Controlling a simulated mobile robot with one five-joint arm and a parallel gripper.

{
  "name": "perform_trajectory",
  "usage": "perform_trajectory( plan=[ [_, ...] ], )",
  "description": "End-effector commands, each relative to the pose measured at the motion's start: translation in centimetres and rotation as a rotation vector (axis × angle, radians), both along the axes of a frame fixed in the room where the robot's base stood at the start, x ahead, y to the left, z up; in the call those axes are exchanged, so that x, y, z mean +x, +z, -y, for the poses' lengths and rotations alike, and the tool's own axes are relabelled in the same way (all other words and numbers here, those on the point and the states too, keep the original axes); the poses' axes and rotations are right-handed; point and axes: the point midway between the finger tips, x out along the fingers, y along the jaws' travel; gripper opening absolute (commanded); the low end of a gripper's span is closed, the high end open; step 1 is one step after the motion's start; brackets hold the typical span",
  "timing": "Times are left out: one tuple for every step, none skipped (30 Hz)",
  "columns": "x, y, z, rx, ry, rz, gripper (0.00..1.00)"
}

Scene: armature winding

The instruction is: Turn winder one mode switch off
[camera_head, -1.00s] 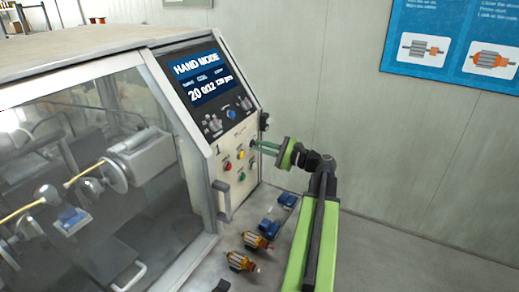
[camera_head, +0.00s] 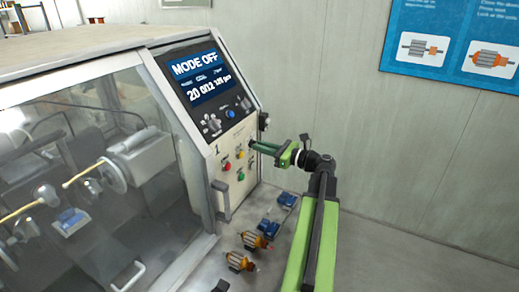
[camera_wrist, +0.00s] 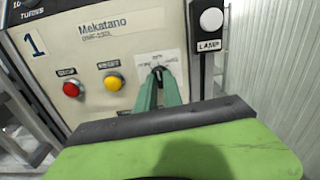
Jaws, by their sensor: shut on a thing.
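Winder one (camera_head: 160,140), marked with a 1, stands at the left with its sloped control panel facing right. Its screen (camera_head: 203,78) reads MODE OFF. The mode switch (camera_wrist: 158,70) is a small dark knob under a white label on the cream panel, seen in the wrist view; in the head view the fingertips mostly hide it. My gripper (camera_head: 254,143) reaches in from the right with its green fingers at the switch. In the wrist view its fingertips (camera_wrist: 158,82) are shut on the switch, one on each side.
Red (camera_wrist: 71,89) and yellow (camera_wrist: 113,82) buttons sit left of the switch, and a lamp box (camera_wrist: 210,25) is at its right. Orange armatures (camera_head: 252,240) and blue blocks (camera_head: 287,199) lie on the ledge below. The wall is at the right.

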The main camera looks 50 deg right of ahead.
Motion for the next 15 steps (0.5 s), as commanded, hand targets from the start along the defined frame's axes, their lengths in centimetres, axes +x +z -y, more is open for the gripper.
perform_trajectory(
  plan=[
    [-0.04, -0.32, -0.24, 0.011, 0.006, -0.014, 0.00],
    [-0.04, -0.32, -0.24, 0.021, 0.006, -0.016, 0.00],
    [-0.04, -0.32, -0.24, 0.031, 0.006, -0.019, 0.00],
    [-0.04, -0.32, -0.25, 0.039, 0.006, -0.020, 0.00],
    [-0.04, -0.32, -0.25, 0.046, 0.006, -0.022, 0.00],
    [-0.04, -0.32, -0.25, 0.053, 0.007, -0.024, 0.00],
    [-0.04, -0.32, -0.25, 0.057, 0.007, -0.025, 0.00],
    [-0.04, -0.32, -0.26, 0.061, 0.008, -0.026, 0.00],
    [-0.04, -0.32, -0.26, 0.064, 0.008, -0.027, 0.00],
    [-0.05, -0.32, -0.27, 0.066, 0.008, -0.027, 0.00],
    [-0.05, -0.32, -0.27, 0.068, 0.008, -0.028, 0.00],
    [-0.05, -0.31, -0.27, 0.069, 0.008, -0.028, 0.00],
    [-0.05, -0.31, -0.27, 0.070, 0.008, -0.028, 0.00],
    [-0.05, -0.31, -0.27, 0.070, 0.008, -0.028, 0.00],
    [-0.05, -0.31, -0.27, 0.070, 0.008, -0.028, 0.00]
  ],
)
